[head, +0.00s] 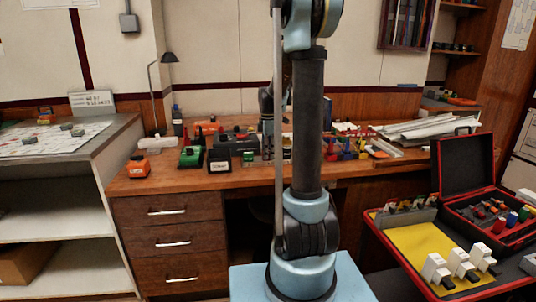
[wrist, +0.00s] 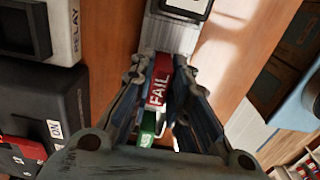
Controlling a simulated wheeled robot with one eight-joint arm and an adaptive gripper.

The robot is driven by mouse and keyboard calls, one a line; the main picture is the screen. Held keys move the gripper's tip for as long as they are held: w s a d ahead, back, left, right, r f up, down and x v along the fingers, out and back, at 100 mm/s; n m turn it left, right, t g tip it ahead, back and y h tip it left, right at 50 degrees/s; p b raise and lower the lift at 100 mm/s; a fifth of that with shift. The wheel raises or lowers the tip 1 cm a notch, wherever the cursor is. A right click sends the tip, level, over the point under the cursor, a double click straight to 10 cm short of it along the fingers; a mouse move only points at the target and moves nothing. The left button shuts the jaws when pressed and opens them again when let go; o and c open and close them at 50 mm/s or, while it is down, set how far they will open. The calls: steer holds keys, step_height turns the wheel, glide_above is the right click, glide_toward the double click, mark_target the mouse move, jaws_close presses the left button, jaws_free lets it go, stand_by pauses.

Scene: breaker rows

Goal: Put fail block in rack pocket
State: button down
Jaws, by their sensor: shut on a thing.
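In the wrist view, the red fail block (wrist: 158,92) with white FAIL lettering stands between the two fingers of my gripper (wrist: 161,78). The gripper is shut on it. A green block (wrist: 147,128) with partly hidden white lettering shows below it in the picture, between the fingers. A grey metal piece (wrist: 172,36) with a dark, white-edged part lies just beyond the fail block. I cannot tell whether this is the rack or where its pocket is. In the head view, my arm hides much of the area around the gripper.
The wooden desk (head: 140,188) carries a crowded row of items, including an orange box (head: 138,168) and a black box (head: 219,160). A relay box (wrist: 62,30) and a dark switch box (wrist: 45,95) stand close left in the wrist view. Bare wood (wrist: 225,50) shows on the right.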

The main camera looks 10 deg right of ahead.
steer(key=c, duration=1.5)
jaws_free()
steer(key=shift+c, duration=0.2)
step_height(320, 180, up, 12)
steer(key=s+f+m+t, duration=0.15)
steer(key=s+m, duration=0.25)
steer(key=s, duration=0.6)
steer(key=s+f+m, duration=0.2)
steer(key=s+m, duration=0.3)
steer(key=s, duration=0.5)
steer(key=s+f+m, duration=0.8)
steer(key=s+f, duration=0.4)
steer(key=s, duration=0.3)
steer(key=shift+f+m+t, duration=0.35)
steer(key=shift+m, duration=0.05)
steer(key=shift+w, duration=0.1)
